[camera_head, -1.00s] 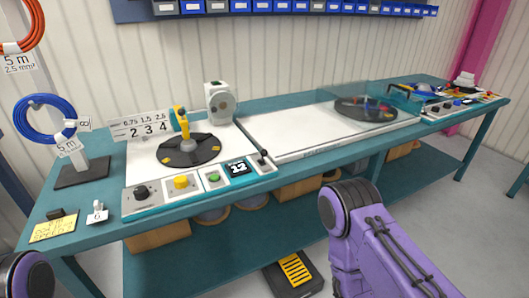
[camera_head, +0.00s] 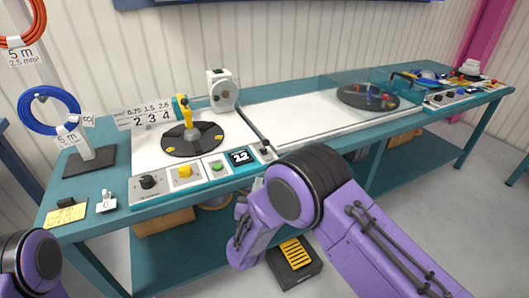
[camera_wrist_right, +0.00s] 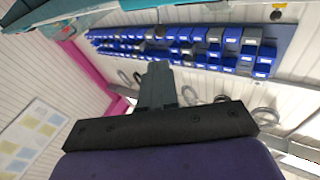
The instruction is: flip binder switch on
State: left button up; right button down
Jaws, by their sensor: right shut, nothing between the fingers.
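A small dark toggle lever (camera_head: 265,150) stands at the right end of the front control strip (camera_head: 205,174) of the left machine. I cannot tell from the frames whether it is the binder switch or which way it is set. My right gripper (camera_head: 257,184) is below and in front of that strip, mostly hidden by my purple arm. The right wrist view shows its dark fingers (camera_wrist_right: 158,85) shut and empty, pointing toward the wall bins. Contact with the lever is not visible. My left gripper is out of view; only part of the left arm shows.
The strip also has a black knob (camera_head: 147,182), yellow button (camera_head: 185,171), green button (camera_head: 217,167) and display (camera_head: 240,157). A turntable (camera_head: 193,140) is behind it. More controls (camera_head: 448,97) stand far right. A pedal (camera_head: 295,255) is below.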

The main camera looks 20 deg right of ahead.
aim_at(266, 145)
jog(key=shift+w, duration=0.1)
jog(key=p+x, duration=0.2)
jog(key=x, duration=1.2)
jog(key=shift+p, duration=0.35)
